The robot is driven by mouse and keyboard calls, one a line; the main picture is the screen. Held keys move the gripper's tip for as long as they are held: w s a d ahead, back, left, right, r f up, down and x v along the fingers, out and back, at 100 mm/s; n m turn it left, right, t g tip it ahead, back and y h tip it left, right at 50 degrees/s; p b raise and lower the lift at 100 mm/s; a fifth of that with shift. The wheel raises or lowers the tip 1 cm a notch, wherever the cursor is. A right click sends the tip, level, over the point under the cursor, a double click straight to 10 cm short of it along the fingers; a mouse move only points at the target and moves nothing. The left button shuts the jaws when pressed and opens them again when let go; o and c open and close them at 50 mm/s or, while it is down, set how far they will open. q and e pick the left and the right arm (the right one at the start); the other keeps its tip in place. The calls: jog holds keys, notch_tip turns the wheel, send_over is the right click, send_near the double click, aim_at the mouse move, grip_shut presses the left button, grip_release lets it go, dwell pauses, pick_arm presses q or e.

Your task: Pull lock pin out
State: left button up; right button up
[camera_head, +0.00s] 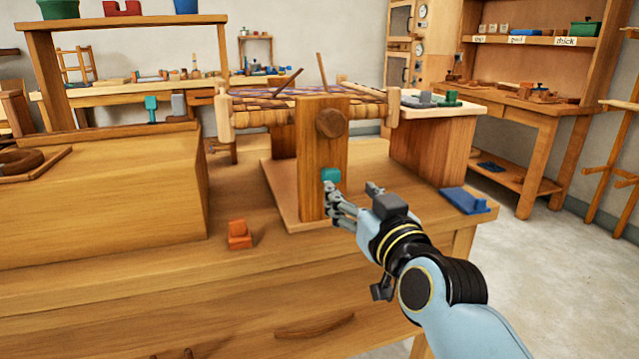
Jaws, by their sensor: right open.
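A teal knob (330,175), which looks like the lock pin's head, sits low on the front of an upright wooden post (311,150). A round dark wooden knob (331,123) is higher on the same post. The post belongs to a frame with a woven seat panel (300,104) on top. My right gripper (351,188) is open and comes in from the lower right. Its left finger is just below the teal knob in the picture; I cannot tell whether they touch. The pin's shaft is hidden. My left gripper is out of view.
An orange block (239,235) lies on the bench (330,265) left of the frame. A blue holder (466,200) lies at the bench's right edge. A large wooden box (105,190) fills the left side. The bench front between the box and my right arm is mostly clear.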

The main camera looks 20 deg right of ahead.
aim_at(333, 173)
jog(key=w, duration=1.1)
jog(key=shift+a+b, duration=0.15)
jog(key=shift+b, duration=0.2)
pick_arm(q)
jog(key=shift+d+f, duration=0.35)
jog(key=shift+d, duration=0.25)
pick_arm(e)
grip_shut()
